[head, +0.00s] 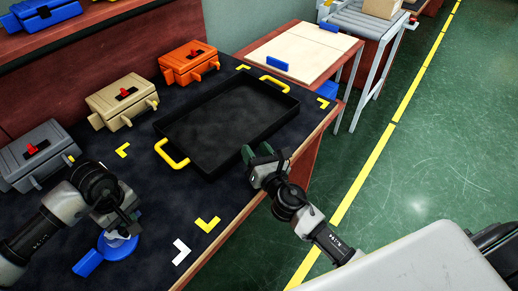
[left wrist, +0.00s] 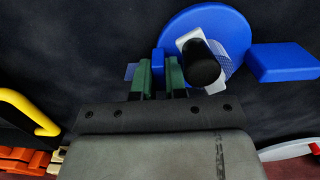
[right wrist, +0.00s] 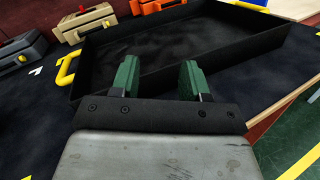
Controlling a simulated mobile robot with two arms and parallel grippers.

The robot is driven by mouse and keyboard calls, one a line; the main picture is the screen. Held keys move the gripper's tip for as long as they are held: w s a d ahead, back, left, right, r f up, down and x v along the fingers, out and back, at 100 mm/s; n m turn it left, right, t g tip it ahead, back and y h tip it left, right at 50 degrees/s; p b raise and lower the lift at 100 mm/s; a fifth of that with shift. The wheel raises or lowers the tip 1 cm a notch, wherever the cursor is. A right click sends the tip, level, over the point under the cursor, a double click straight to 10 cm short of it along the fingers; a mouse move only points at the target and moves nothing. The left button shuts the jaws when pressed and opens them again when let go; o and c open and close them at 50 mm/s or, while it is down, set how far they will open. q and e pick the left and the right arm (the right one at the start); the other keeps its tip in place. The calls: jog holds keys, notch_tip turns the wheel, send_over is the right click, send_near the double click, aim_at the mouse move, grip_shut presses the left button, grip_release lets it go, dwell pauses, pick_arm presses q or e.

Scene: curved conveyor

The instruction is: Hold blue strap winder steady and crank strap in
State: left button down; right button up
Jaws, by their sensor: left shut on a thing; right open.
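The blue strap winder (head: 120,249) lies at the near left of the dark table mat. In the left wrist view its round blue disc (left wrist: 232,28) carries a white crank arm with a black knob (left wrist: 203,66). A blue block (left wrist: 284,62) sticks out from the disc's side. My left gripper (left wrist: 160,75) is shut on a small blue part at the disc's edge, beside the crank. In the head view my left arm partly hides the winder. My right gripper (head: 262,154) is open and empty near the tray's front corner; its green fingers (right wrist: 158,78) are apart. I cannot make out a loose strap.
A black tray (head: 200,166) with yellow handles lies mid-table. Grey (head: 35,158), beige (head: 122,103) and orange (head: 188,65) toolbox-like cases line the back. A white corner mark (head: 181,251) and yellow marks lie on the mat.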

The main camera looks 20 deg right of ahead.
jog(key=shift+w+d, duration=0.2)
jog(key=shift+d, duration=0.3)
